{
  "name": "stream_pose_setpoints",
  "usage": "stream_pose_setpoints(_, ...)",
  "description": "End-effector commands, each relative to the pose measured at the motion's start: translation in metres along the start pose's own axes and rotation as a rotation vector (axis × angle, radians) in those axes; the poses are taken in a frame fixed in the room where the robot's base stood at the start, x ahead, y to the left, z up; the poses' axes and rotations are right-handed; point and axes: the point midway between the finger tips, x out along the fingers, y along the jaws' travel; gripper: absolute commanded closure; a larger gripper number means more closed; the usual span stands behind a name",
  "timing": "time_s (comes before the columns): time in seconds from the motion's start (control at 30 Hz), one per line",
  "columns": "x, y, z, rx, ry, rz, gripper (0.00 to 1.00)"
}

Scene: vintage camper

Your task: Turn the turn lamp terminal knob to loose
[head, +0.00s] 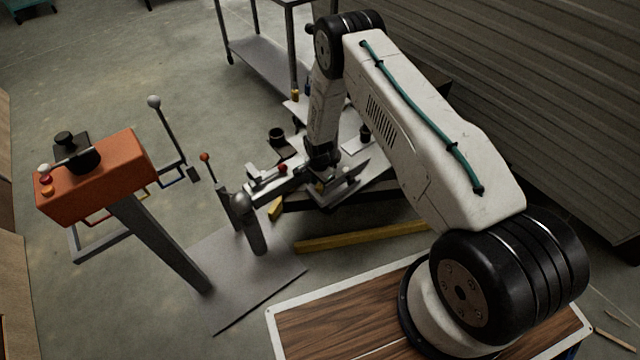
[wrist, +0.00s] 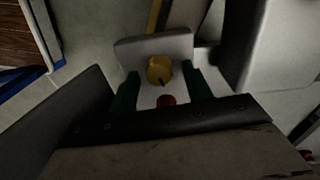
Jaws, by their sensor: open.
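A round yellow knob (wrist: 159,69) with a dark pointer mark stands on a pale grey block (wrist: 128,50) in the wrist view. I take it for the lamp terminal knob; no label is readable. My gripper (wrist: 161,75) is open, with one green finger on each side of the knob. Gaps show between the fingers and the knob, and I cannot tell how far the fingertips are from the block. A small red part (wrist: 166,100) lies below the knob, partly hidden by the gripper body. In the head view my gripper (head: 318,175) is low over the cluttered stand, and the knob is hard to make out.
An orange box on a post (head: 95,178) and a thin ball-topped lever (head: 154,102) stand at the left. A grey post with a rounded top (head: 243,203) stands close left of my gripper. A yellow beam (head: 360,237) lies in front. Open floor is at the upper left.

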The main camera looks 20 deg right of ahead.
Motion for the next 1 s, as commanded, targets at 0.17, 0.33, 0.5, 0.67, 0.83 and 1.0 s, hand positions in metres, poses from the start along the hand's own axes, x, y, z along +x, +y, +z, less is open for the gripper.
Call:
stream_pose_setpoints(0.17,-0.0003,-0.0001,-0.0001,0.000,0.000,0.000,0.53)
stream_pose_setpoints(0.33,-0.0004,-0.0001,-0.0001,0.000,0.000,0.000,0.95)
stream_pose_setpoints(0.5,-0.0005,-0.0001,-0.0001,-0.004,0.000,0.000,0.95)
stream_pose_setpoints(0.67,-0.0006,-0.0002,0.0000,-0.032,0.001,0.000,0.95)
stream_pose_setpoints(0.83,-0.0007,-0.0004,0.0001,-0.113,0.005,0.000,0.95)
stream_pose_setpoints(1.0,-0.0008,-0.0008,0.0004,-0.243,0.010,0.000,0.95)
